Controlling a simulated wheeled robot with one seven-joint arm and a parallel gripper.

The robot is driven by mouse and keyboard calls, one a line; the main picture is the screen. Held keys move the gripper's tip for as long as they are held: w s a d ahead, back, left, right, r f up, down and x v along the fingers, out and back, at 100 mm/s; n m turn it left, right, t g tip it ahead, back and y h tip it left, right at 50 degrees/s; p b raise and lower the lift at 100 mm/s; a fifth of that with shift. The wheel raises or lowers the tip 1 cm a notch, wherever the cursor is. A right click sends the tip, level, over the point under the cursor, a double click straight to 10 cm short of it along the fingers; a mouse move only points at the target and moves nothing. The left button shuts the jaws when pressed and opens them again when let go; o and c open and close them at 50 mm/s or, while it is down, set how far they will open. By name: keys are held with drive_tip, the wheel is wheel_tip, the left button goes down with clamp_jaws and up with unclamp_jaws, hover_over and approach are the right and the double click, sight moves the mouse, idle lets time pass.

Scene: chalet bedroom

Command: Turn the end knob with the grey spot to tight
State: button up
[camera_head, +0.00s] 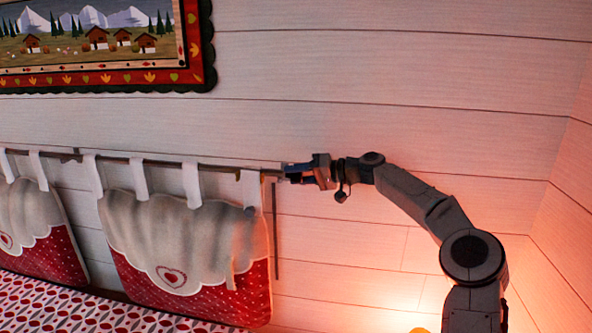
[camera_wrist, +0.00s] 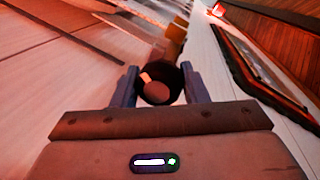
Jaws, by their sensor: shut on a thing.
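My gripper (camera_head: 292,172) is at the right end of a thin dark rod (camera_head: 225,168) on the wall. In the wrist view, the two fingers (camera_wrist: 159,88) are shut on the round end knob (camera_wrist: 157,92). The knob is dark with a greyish round spot on its face and a small pale patch at its upper left. In the head view the fingers hide most of the knob. I cannot tell from the frames how tight it is.
Red and white cushions (camera_head: 182,240) hang from the rod by white tabs, left of my gripper. A framed picture (camera_head: 110,45) hangs above. A dark vertical strip (camera_head: 275,230) is just below the rod's end. The plank wall right of the cushions is mostly bare.

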drive_tip(key=m, duration=0.1)
drive_tip(key=m+g+p, duration=0.1)
drive_tip(key=m, duration=0.1)
drive_tip(key=shift+r+p, duration=0.3)
drive_tip(key=shift+m+g, duration=0.4)
drive_tip(key=shift+m, duration=1)
drive_tip(key=shift+f, duration=0.1)
drive_tip(key=o, duration=0.9)
drive_tip(key=shift+w, duration=0.1)
drive_tip(key=shift+o, duration=0.4)
drive_tip(key=shift+f, duration=0.1)
drive_tip(key=shift+d, duration=0.1)
